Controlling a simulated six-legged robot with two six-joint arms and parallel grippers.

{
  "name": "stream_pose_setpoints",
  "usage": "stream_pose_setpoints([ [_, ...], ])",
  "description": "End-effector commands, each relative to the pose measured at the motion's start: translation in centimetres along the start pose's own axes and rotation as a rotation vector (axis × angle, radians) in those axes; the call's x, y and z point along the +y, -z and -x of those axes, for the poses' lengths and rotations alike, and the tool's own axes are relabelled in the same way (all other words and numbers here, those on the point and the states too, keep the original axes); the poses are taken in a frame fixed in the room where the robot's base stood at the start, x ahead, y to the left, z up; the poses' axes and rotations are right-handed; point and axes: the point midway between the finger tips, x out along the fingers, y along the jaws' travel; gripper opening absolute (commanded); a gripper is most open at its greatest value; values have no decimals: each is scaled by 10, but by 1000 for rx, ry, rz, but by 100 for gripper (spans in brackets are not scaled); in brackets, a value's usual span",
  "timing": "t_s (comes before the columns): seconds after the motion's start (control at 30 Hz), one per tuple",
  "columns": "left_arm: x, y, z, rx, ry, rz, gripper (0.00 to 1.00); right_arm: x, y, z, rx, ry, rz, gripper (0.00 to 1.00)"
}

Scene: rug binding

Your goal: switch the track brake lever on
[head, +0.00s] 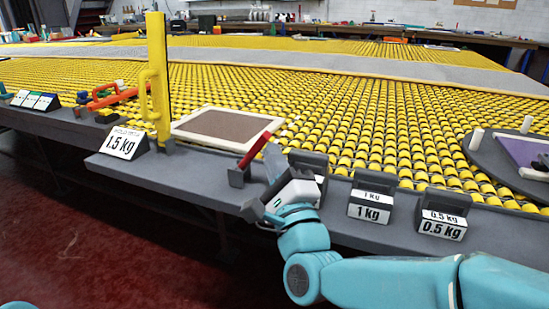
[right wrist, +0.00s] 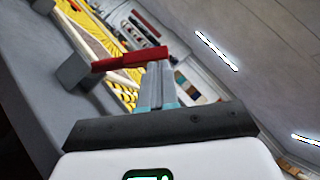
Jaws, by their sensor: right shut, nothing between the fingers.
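A red lever (head: 254,151) rises at a slant from a grey bracket (head: 238,176) on the bench's front ledge; I see no label on it. In the right wrist view the red lever (right wrist: 130,59) lies across the view just beyond my fingertips, with its grey mount (right wrist: 73,70) to the left. My right gripper (head: 270,158) is shut and empty, close beside the red lever on its right. In the right wrist view its fingers (right wrist: 158,84) end at or very near the lever; I cannot tell if they touch. My left gripper is not in view.
A yellow post with a handle (head: 157,80) and a 1.5 kg block (head: 125,143) stand left of the lever. A framed brown panel (head: 226,127) lies behind it. The 1 kg (head: 370,206) and 0.5 kg (head: 442,222) weights sit to the right. Yellow rollers (head: 350,110) cover the bench.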

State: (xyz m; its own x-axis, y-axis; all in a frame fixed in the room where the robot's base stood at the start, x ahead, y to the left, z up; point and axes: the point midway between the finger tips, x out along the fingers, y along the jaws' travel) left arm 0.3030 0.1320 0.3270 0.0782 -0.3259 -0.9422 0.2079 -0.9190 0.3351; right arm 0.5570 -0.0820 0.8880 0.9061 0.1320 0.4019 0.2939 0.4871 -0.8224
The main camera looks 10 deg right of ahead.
Motion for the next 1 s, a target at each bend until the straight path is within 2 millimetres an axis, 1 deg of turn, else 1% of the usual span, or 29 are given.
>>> stream_pose_setpoints([
  [0.27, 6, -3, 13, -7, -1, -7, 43, -8, -9, -9, -1, -65, 65, 0],
  [0.47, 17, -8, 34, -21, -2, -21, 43, -14, -22, -22, -2, -174, 174, 0],
  [0.57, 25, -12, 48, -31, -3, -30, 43, -16, -30, -30, -2, -242, 241, 0],
  [0.67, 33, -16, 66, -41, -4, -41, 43, -17, -38, -37, -2, -311, 308, 0],
  [0.77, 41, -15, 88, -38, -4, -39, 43, -17, -46, -45, -2, -379, 376, 0],
  [0.87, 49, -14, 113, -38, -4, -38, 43, -15, -53, -52, -2, -448, 443, 0],
  [1.0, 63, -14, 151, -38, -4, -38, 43, -12, -62, -62, -1, -543, 537, 0],
])
